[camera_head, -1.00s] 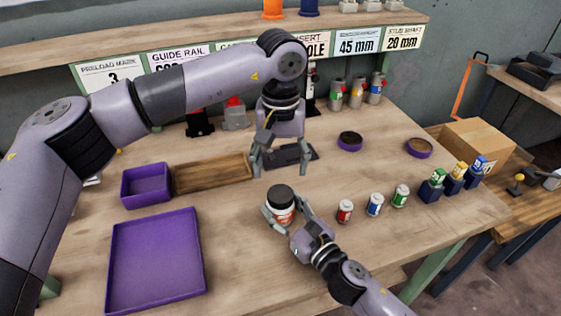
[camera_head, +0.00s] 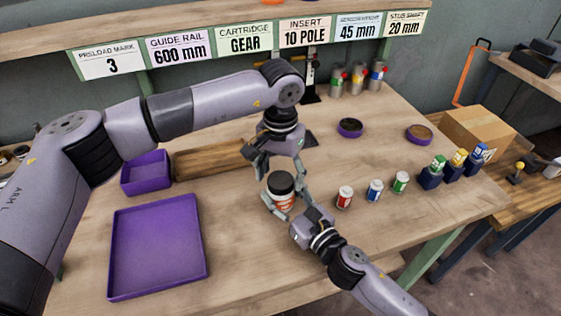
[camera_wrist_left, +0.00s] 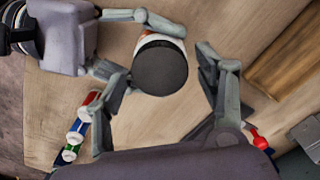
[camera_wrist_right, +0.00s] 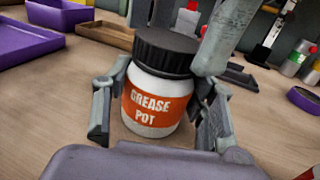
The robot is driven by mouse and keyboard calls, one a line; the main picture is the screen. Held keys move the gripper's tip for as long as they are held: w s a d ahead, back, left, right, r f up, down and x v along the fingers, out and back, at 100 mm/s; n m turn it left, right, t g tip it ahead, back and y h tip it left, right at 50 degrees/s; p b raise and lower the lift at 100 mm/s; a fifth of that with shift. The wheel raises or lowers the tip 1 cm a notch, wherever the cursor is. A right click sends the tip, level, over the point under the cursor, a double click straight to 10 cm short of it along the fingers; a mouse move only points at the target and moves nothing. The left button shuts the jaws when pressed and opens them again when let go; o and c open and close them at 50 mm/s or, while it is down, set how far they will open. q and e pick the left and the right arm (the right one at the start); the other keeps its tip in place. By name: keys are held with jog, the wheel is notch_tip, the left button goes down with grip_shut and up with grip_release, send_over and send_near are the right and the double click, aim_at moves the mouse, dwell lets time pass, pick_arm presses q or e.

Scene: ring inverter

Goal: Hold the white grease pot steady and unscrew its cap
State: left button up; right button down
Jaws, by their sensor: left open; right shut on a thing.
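The white grease pot (camera_head: 283,202) stands upright on the bench, with an orange label and a black ribbed cap (camera_head: 281,183). The label reads "GREASE POT" in the right wrist view (camera_wrist_right: 147,104). My right gripper (camera_head: 281,208) is shut on the pot's white body from the front, with a finger on each side. My left gripper (camera_head: 277,172) reaches down from above and is open. Its fingers are spread near the cap, and the left wrist view shows the cap's round top (camera_wrist_left: 160,66) by the gap between them. I cannot tell whether a finger touches the cap.
Small red, blue and green cans (camera_head: 375,190) stand right of the pot. A purple tray (camera_head: 112,250), a purple bin (camera_head: 146,173) and a wooden tray (camera_head: 210,158) lie to the left. Round purple-rimmed dishes (camera_head: 419,135) and a cardboard box (camera_head: 478,133) are at the right.

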pick_arm(q)
jog(key=shift+f, duration=0.3)
jog(key=shift+c, duration=0.6)
